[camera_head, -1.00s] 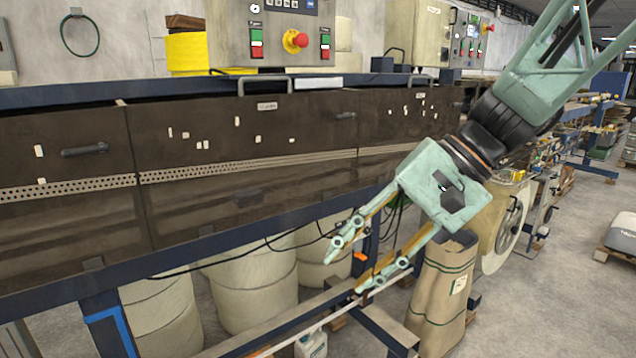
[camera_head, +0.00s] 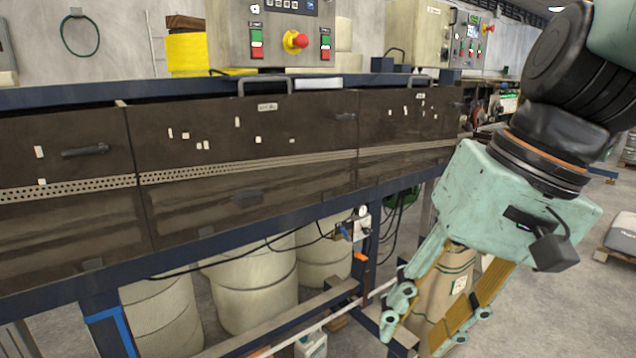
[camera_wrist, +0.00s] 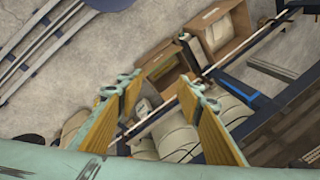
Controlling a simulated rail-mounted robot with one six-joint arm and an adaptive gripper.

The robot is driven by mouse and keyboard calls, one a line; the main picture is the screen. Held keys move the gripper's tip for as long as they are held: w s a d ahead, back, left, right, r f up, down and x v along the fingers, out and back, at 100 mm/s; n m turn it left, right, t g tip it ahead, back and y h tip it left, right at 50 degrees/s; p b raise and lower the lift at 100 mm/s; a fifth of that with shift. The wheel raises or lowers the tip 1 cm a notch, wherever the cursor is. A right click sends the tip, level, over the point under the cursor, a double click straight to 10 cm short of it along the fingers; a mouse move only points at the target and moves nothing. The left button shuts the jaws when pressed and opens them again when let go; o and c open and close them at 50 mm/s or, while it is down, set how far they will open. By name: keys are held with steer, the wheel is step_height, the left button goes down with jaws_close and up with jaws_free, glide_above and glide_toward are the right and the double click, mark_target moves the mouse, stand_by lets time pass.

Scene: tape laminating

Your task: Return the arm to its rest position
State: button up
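My gripper (camera_head: 414,340) is a pale green two-finger tool with tan finger pads. In the head view it hangs at the lower right, pointing down and to the left, in front of a brown paper sack. In the wrist view the open fingers (camera_wrist: 165,92) show in the middle, with floor, drums and frame beams far below. My arm comes in from the upper right in the head view.
A long brown-panelled machine (camera_head: 240,145) on a blue frame runs across the left and middle. A control box (camera_head: 290,35) with a red button stands above it. Pale drums (camera_head: 255,290) stand below. The brown sack (camera_head: 440,290) is behind my gripper.

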steer(key=s+d+n+t+h, duration=0.1)
steer(key=s+d+t+h, duration=0.1)
steer(key=s+d, duration=0.6)
steer(key=shift+s+r+h, duration=0.2)
steer(key=shift+s+h, duration=0.15)
steer(key=shift+h, duration=0.35)
stand_by(0.9)
steer(key=shift+d, duration=0.1)
steer(key=c, duration=0.4)
